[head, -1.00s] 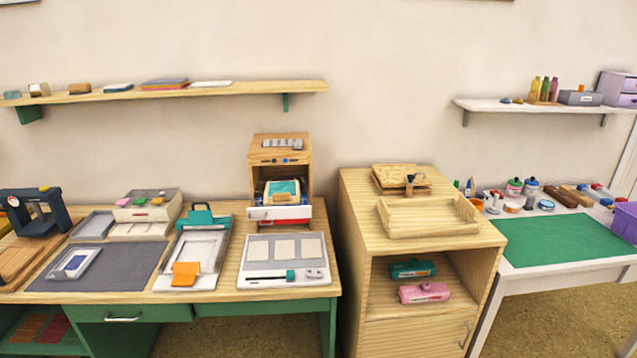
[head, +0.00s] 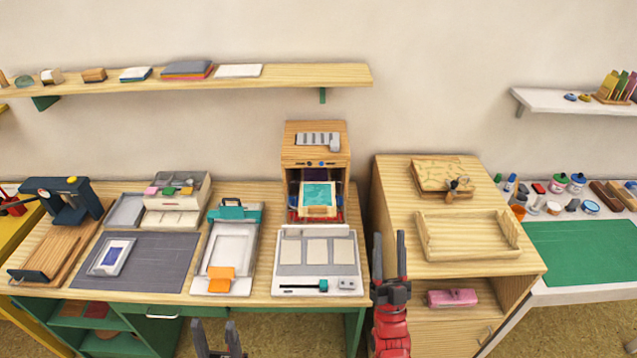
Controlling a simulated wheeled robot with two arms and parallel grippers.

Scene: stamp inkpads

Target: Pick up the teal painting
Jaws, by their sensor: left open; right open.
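The teal painting (head: 317,194) is a small teal picture with a pale wooden edge. It sits in the open front of a wooden box-shaped unit (head: 316,143) at the back right of the left desk. My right gripper (head: 390,240) is open and empty, pointing up in front of the gap between the desk and the cabinet. It is to the right of the painting and apart from it. My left gripper (head: 215,326) is open and empty at the bottom edge, in front of the desk, far from the painting.
A white board with pale panels (head: 317,284) lies in front of the unit. A clamp-topped white frame (head: 231,246) and a grey mat (head: 140,274) lie to its left. A wooden cabinet (head: 482,262) with a tray stands right. A shelf (head: 290,76) hangs above.

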